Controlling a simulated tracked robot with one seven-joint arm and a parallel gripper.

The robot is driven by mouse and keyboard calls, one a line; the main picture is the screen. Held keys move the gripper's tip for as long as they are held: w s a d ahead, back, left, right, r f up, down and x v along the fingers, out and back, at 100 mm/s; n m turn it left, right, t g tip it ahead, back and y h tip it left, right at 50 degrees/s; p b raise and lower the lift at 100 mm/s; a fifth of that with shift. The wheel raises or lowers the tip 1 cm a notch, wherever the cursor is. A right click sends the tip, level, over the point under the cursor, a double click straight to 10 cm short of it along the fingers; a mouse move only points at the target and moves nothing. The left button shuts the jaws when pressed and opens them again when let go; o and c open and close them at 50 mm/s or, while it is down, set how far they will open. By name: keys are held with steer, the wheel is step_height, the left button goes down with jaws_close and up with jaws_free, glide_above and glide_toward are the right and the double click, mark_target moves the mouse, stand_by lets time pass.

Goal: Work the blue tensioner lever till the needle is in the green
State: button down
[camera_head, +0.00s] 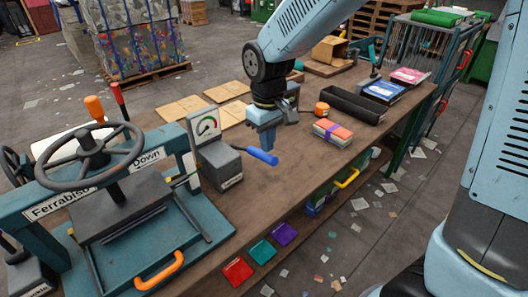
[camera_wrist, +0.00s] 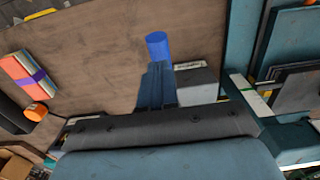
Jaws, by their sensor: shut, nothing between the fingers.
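The tensioner is a grey box (camera_head: 219,166) on the bench beside the press, with a round dial (camera_head: 208,127) on its upright panel. The dial has a green part, but the needle is too small to place surely. The blue lever handle (camera_head: 262,156) sticks out to the right from the box. My gripper (camera_head: 266,146) is shut and empty, pointing down close by the handle. In the wrist view the blue handle (camera_wrist: 157,46) shows just past my shut fingertips (camera_wrist: 157,66). I cannot tell whether they touch. The box (camera_wrist: 197,84) is partly hidden behind my gripper there.
The press with its handwheel (camera_head: 89,158) stands at left. A banded bundle of cards (camera_head: 333,132), an orange roll (camera_head: 322,109) and a black tray (camera_head: 352,104) lie to the right. Flat cardboard pieces (camera_head: 185,107) lie behind. The bench in front of the lever is bare.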

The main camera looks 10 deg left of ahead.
step_height(320, 180, down, 9)
stand_by(4.0)
steer(key=shift+r, duration=0.15)
steer(key=shift+r, duration=6.85)
steer(key=shift+r, duration=0.1)
